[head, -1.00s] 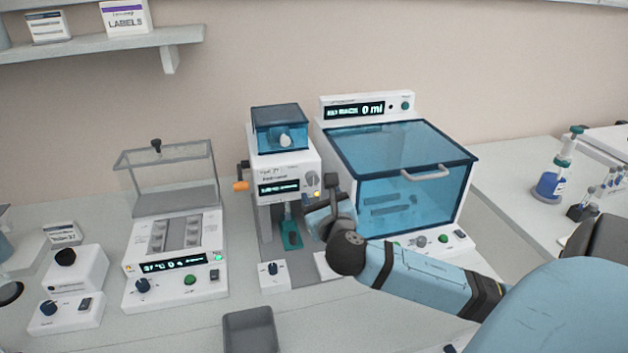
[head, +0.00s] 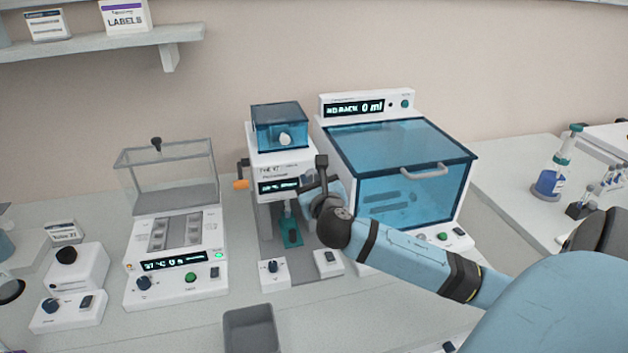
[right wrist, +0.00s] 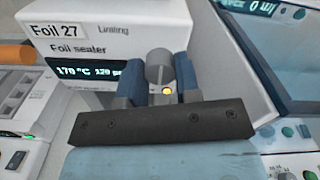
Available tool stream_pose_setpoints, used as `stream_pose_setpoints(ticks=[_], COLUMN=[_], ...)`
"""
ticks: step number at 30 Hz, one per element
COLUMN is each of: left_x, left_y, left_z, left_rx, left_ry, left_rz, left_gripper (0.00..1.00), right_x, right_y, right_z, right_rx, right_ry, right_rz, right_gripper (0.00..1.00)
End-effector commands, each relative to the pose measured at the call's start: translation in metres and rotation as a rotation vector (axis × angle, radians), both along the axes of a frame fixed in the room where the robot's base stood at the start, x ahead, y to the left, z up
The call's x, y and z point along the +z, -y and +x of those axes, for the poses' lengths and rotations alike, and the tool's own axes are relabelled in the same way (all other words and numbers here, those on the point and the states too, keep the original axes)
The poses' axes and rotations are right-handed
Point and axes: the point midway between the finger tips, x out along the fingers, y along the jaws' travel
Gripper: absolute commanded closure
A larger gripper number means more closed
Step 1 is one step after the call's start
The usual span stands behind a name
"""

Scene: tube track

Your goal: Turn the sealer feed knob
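The foil sealer (head: 282,172) is a white upright machine with a blue clear top box and a lit display. In the right wrist view its front (right wrist: 105,40) reads "Foil 27", "Foil sealer" and "170 °C". A grey round knob (right wrist: 160,68) sticks out right of that display, above a small yellow light (right wrist: 167,91). My right gripper (right wrist: 160,82) has its two blue fingers on either side of the knob, close to it. I cannot tell whether they touch it. In the head view my right gripper (head: 311,190) hides the knob. My left gripper is not in view.
A blue-lidded dispenser (head: 405,160) stands close right of the sealer. An orange-handled crank (head: 241,184) is on the sealer's left side. A heater block with a clear cover (head: 168,180) stands further left. A grey open bin (head: 250,330) is in front.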

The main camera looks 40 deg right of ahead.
Motion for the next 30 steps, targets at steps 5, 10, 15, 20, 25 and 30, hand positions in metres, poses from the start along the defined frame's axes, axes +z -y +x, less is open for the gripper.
stream_pose_setpoints(ticks=[5,10,15,20,25,30], left_x=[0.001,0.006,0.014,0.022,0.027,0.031], left_y=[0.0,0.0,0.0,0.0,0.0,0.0], left_z=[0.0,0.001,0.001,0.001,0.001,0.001], left_rx=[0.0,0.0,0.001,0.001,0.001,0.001], left_ry=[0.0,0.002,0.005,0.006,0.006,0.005], left_rz=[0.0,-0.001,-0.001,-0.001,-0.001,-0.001], left_gripper=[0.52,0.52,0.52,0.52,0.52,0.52], right_x=[0.0,0.0,0.001,0.002,0.001,0.001], right_y=[0.0,0.0,0.0,0.0,0.0,0.0], right_z=[0.0,0.0,0.0,0.0,-0.001,-0.001], right_rx=[0.0,-0.002,0.0,0.0,-0.001,-0.002], right_ry=[0.004,0.027,0.076,0.144,0.221,0.3], right_rz=[0.009,0.052,0.143,0.263,0.406,0.548], right_gripper=[0.93,0.93,0.93,0.93,0.93,0.93])
